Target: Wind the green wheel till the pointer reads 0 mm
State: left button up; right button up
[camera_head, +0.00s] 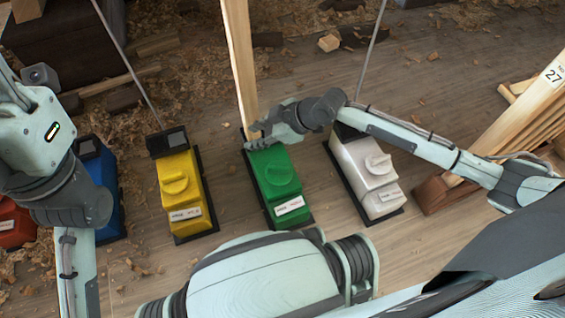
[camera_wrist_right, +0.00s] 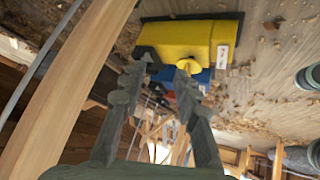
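The green box (camera_head: 273,184) stands on a dark base on the floor, with a round green wheel (camera_head: 279,174) on its top and a small white label (camera_head: 289,206) at its near end. No pointer or reading can be made out. My right gripper (camera_head: 256,139) is at the far end of the green box, beyond the wheel and beside a pale upright plank. In the right wrist view its fingers (camera_wrist_right: 164,78) are apart with nothing between them. My left arm comes in at the left; its gripper is out of sight.
A yellow box (camera_head: 178,186) stands left of the green one and also shows in the wrist view (camera_wrist_right: 180,42). A white box (camera_head: 367,170) stands to the right. Blue (camera_head: 104,185) and red (camera_head: 14,225) boxes are farther left. The pale plank (camera_head: 240,60) rises behind the green box.

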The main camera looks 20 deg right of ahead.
aim_at(279, 167)
jog(key=s+d+f+g+h, duration=0.2)
jog(key=s+d+f+g, duration=0.2)
jog(key=d+f, duration=0.3)
jog(key=shift+n+h, duration=0.3)
jog(key=b+x, duration=0.1)
jog(key=x, duration=0.1)
jog(key=b+x, duration=0.1)
jog(key=x, duration=0.1)
jog(key=b+x, duration=0.1)
jog(key=shift+w+d+f, duration=0.2)
jog(key=shift+f, duration=0.25)
jog(key=shift+w+a+f, duration=0.1)
jog(key=shift+a+f, duration=0.1)
jog(key=shift+f, duration=0.05)
jog(key=shift+c, duration=0.5)
grip_shut()
